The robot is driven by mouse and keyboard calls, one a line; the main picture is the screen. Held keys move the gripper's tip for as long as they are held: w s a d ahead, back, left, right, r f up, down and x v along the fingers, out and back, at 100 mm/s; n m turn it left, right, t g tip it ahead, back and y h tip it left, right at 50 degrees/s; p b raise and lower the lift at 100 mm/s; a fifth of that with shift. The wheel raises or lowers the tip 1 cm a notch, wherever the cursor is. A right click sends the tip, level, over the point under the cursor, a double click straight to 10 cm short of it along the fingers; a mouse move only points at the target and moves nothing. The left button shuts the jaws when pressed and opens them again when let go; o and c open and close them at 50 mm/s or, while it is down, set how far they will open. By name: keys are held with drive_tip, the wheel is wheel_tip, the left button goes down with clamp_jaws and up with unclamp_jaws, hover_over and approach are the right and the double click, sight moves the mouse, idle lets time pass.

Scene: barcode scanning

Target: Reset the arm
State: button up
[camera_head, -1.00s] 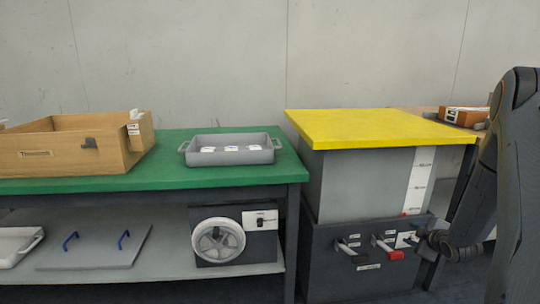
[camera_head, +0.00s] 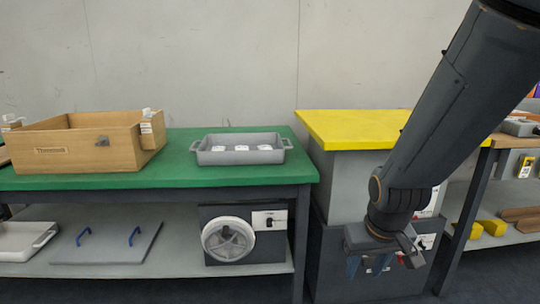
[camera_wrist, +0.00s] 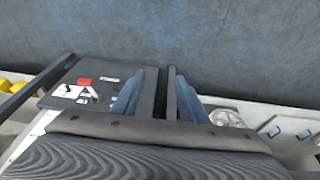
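My gripper (camera_head: 366,266) hangs low at the end of my arm, pointing down in front of the grey cabinet under the yellow top. Its two bluish fingers also show in the wrist view (camera_wrist: 161,92), a small gap apart. My arm comes down from the upper right of the head view and hides part of the cabinet and the yellow top.
A green table (camera_head: 190,171) carries a wooden box (camera_head: 68,153) and a grey tray (camera_head: 240,157) with several white pieces. The yellow-topped cabinet (camera_head: 350,126) stands beside it. A wheel (camera_head: 228,240) sits on the lower shelf. Yellow blocks (camera_head: 492,228) lie on a right shelf.

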drive_tip(key=s+a+n+g, duration=0.25)
drive_tip(key=s+a, duration=0.55)
drive_tip(key=a, duration=0.4)
drive_tip(key=s+a+n+g, duration=0.1)
drive_tip(key=s+a+n, duration=0.3)
drive_tip(key=s+a, duration=0.6)
drive_tip(key=d+r+m+p, duration=0.3)
drive_tip(key=d+r+p, duration=0.7)
drive_tip(key=r+p, duration=0.3)
drive_tip(key=w+d+r+m+p, duration=0.1)
drive_tip(key=d+r+m+p, duration=0.3)
drive_tip(key=d+r+p, duration=0.6)
wheel_tip(320, 180, up, 5)
drive_tip(key=p, duration=0.5)
drive_tip(key=shift+w+f, duration=0.15)
drive_tip(key=shift+f, duration=0.05)
